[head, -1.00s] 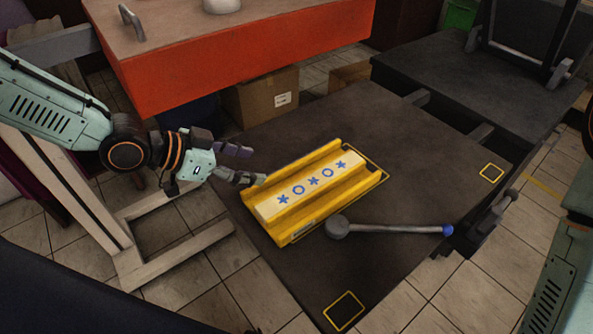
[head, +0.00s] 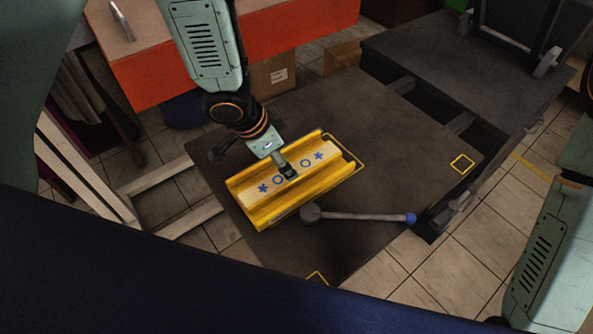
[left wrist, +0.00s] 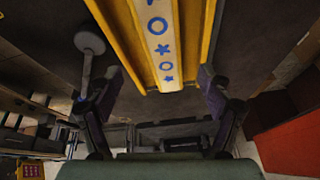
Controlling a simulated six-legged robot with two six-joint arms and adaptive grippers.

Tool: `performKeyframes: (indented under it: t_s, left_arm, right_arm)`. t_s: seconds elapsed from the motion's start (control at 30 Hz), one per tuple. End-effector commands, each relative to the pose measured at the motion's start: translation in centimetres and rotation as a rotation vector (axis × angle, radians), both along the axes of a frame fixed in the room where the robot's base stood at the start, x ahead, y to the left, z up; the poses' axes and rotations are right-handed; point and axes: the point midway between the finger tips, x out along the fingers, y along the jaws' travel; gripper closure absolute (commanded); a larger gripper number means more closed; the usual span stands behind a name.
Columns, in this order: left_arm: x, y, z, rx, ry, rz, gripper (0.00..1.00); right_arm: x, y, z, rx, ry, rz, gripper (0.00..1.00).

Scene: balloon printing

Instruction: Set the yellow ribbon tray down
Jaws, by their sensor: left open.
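The yellow ribbon tray (head: 262,212) lies on the dark platform top, partly over a yellow-outlined rectangle (head: 357,153). A pale ribbon (head: 322,152) with blue stars and rings runs along its channel. My left gripper (head: 288,172) is over the middle of the tray, and the arm hides part of the ribbon. In the left wrist view my left gripper (left wrist: 158,78) is open, with one finger on each side of the yellow tray (left wrist: 121,40). I cannot tell whether the fingers touch it. My right gripper is out of view.
Another yellow outlined square (head: 462,164) marks the platform's right. The platform (head: 400,140) is bare between them. An orange-fronted table (head: 300,45) and a cardboard box (head: 272,76) stand behind.

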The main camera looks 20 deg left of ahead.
Motion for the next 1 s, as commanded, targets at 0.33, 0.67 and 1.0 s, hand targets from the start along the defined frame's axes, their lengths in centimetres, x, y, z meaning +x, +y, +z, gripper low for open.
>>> performKeyframes:
  t_s: [0.33, 0.67, 1.0]
  left_arm:
    - [0.5, 0.3, -0.6, -0.048, 0.027, 0.155, 0.21]
    - [1.2, -0.3, -3.5, -0.048, 0.027, 0.154, 0.21]
    - [2.1, -1.3, -7.5, -0.047, 0.026, 0.153, 0.21]
  right_arm:
    - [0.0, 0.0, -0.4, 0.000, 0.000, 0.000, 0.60]
    - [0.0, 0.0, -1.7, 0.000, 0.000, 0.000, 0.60]
    - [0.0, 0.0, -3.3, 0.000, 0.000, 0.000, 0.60]
